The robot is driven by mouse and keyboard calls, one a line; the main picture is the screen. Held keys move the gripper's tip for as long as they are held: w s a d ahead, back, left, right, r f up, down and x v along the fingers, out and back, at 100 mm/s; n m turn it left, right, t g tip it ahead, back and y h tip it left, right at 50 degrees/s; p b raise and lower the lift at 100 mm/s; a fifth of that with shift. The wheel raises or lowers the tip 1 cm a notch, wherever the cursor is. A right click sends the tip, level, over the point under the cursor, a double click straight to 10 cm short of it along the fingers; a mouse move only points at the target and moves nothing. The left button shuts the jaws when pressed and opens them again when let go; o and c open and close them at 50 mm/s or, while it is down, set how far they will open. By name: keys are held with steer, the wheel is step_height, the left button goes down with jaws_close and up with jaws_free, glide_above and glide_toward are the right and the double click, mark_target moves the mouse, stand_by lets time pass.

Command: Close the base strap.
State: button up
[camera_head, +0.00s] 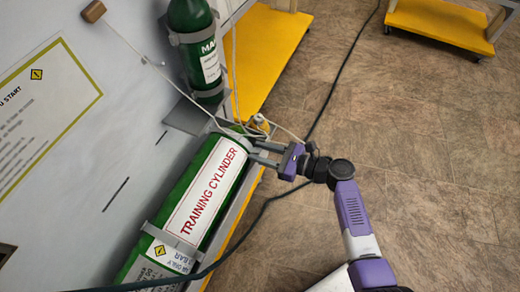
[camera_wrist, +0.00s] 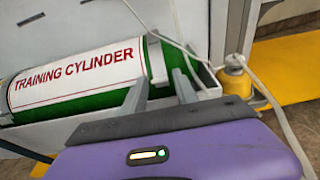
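The green training cylinder (camera_head: 213,185) with a white label lies slanted along the wall stand in the head view. It also shows in the wrist view (camera_wrist: 80,75). A grey strap (camera_head: 165,238) crosses its lower part in the head view; I cannot tell whether it is fastened. A grey band (camera_wrist: 157,62) sits at the cylinder's right end in the wrist view. My purple gripper (camera_head: 254,152) is at the cylinder's upper right end. Its two grey fingers (camera_wrist: 160,82) are apart, with green cylinder showing between them. Whether a finger touches the band is unclear.
A second green cylinder (camera_head: 194,45) stands strapped to the wall above. A yellow fitting (camera_wrist: 234,78) with a pale hose is right of my fingers. A dark cable (camera_head: 345,70) runs over the floor. Yellow platforms (camera_head: 440,22) stand behind; brown floor at right is open.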

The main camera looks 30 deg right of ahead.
steer(key=shift+r, duration=0.15)
steer(key=shift+s+d+r, duration=0.1)
steer(key=shift+s+d, duration=0.05)
steer(key=shift+d, duration=0.05)
steer(key=p+v, duration=0.1)
steer(key=v, duration=0.6)
steer(key=shift+s, duration=0.1)
stand_by(0.4)
